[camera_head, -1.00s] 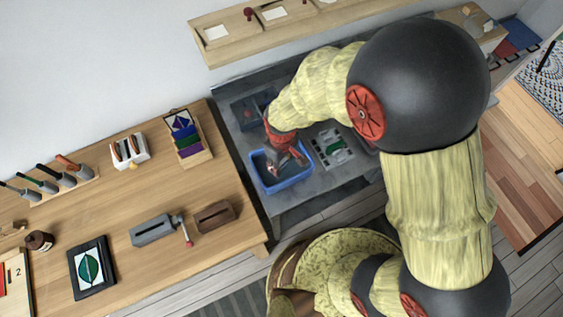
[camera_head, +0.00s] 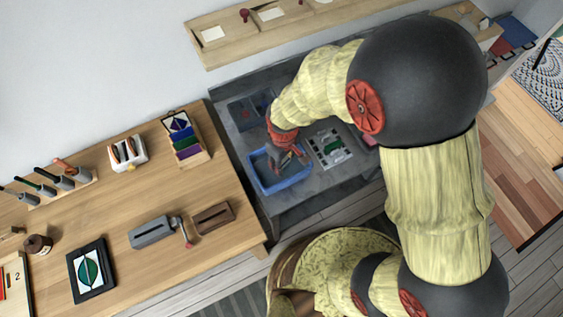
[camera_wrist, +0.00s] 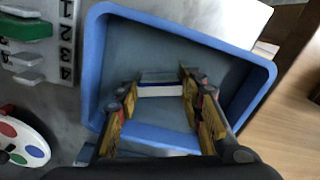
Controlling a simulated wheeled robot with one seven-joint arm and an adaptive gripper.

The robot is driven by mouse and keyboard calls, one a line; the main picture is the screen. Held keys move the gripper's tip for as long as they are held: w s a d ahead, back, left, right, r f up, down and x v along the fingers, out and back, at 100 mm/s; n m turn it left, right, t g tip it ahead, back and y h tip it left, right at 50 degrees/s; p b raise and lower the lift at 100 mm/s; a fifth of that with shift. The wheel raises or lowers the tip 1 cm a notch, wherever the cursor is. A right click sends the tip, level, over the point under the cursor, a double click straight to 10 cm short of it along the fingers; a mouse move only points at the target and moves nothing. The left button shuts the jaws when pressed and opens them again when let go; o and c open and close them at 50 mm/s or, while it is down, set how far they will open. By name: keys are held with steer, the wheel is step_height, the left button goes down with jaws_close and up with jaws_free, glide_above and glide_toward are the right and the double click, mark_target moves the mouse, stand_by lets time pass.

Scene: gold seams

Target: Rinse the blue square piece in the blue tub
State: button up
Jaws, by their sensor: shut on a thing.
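The blue tub (camera_head: 283,183) stands on the grey bench, below my gripper. In the wrist view its blue rim (camera_wrist: 193,26) surrounds the fingertips. My gripper (camera_wrist: 160,88) is shut on a small block-like piece (camera_wrist: 160,78), dark blue on top with a pale side face, pinched between the two yellow-and-black fingers. The piece appears over or inside the tub; its exact height above the tub floor I cannot tell. In the head view my gripper (camera_head: 287,160) reaches down into the tub's outline, and the piece is mostly hidden there.
A number rack (camera_head: 331,147) with a green lever stands close right of the tub; it also shows in the wrist view (camera_wrist: 40,40). A round colour palette (camera_wrist: 22,142) lies near it. A dark basin (camera_head: 247,112) is behind the tub. The wooden table (camera_head: 225,245) is left.

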steer(key=shift+s+a, duration=0.3)
steer(key=shift+a, duration=0.25)
stand_by(0.4)
step_height(320, 180, up, 12)
steer(key=p, duration=0.9)
steer(key=shift+f, duration=0.25)
stand_by(0.5)
steer(key=shift+f, duration=0.1)
stand_by(0.8)
